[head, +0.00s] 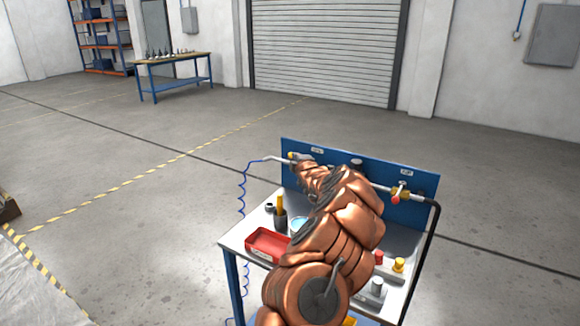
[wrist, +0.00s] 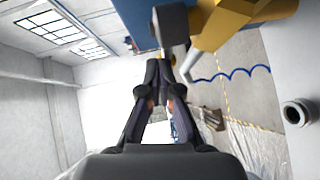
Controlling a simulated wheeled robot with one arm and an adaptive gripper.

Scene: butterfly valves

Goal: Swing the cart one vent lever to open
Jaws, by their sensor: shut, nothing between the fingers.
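The cart (head: 232,238) has a blue back panel (head: 425,184) with a pipe along it. The panel labels are too small to read, so I cannot tell which is the vent. In the wrist view my gripper (wrist: 166,60) is shut and empty, its tips close to a dark grey block (wrist: 171,24) beside the large yellow valve part (wrist: 222,26). I cannot tell whether they touch. In the head view my arm hides the gripper and the pipe's middle.
On the cart top are a red tray (head: 268,246), a dark cup (head: 280,220), and red and yellow capped parts (head: 398,265). A blue coiled hose (head: 242,195) hangs at the left. A workbench (head: 172,62) stands far back; the floor around is open.

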